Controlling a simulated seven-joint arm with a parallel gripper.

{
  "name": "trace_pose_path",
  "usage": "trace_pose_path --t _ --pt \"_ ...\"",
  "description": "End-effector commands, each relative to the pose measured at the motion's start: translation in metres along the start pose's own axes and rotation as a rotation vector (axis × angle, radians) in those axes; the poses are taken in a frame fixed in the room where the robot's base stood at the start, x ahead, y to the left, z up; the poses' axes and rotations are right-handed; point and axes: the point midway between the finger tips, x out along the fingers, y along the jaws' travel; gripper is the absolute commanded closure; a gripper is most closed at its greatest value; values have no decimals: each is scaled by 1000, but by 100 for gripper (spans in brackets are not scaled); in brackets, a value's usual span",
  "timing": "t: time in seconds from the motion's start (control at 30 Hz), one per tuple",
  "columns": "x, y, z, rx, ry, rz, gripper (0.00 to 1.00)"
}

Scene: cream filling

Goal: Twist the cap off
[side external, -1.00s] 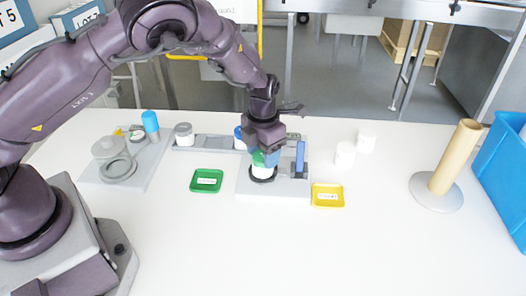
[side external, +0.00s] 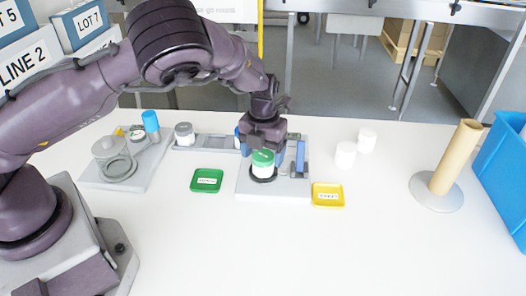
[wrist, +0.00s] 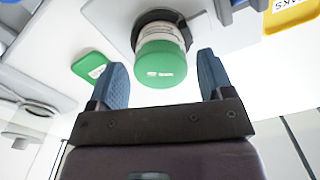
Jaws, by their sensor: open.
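A white jar (side external: 263,172) with a green cap (side external: 263,158) stands upright in a dark ring on a light grey plate (side external: 250,190). The cap sits on top of the jar. In the wrist view the green cap (wrist: 161,64) faces the camera, with the jar's pale label (wrist: 158,31) beyond it. My gripper (wrist: 162,62) is open, with one blue finger to each side of the cap and visible gaps between. In the side view my gripper (side external: 263,143) is just above the cap, and its fingertips are hard to make out.
A green tray (side external: 207,181) lies left of the plate and a yellow tray (side external: 328,195) right of it. A blue upright block (side external: 300,157) stands on the plate beside the jar. The front of the table is clear.

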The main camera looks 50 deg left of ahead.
Motion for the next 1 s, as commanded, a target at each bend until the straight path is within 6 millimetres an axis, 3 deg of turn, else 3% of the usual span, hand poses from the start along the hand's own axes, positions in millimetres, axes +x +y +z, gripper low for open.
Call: trace_pose_path --t 0.13,0.4,0.8,1.0 --pt "-1 -1 0 77 0 -4 26" --pt "-1 -1 1 463 -2 -3 26" --pt "-1 0 1 540 0 -2 26" --pt "-1 -1 1 839 -2 -4 26"
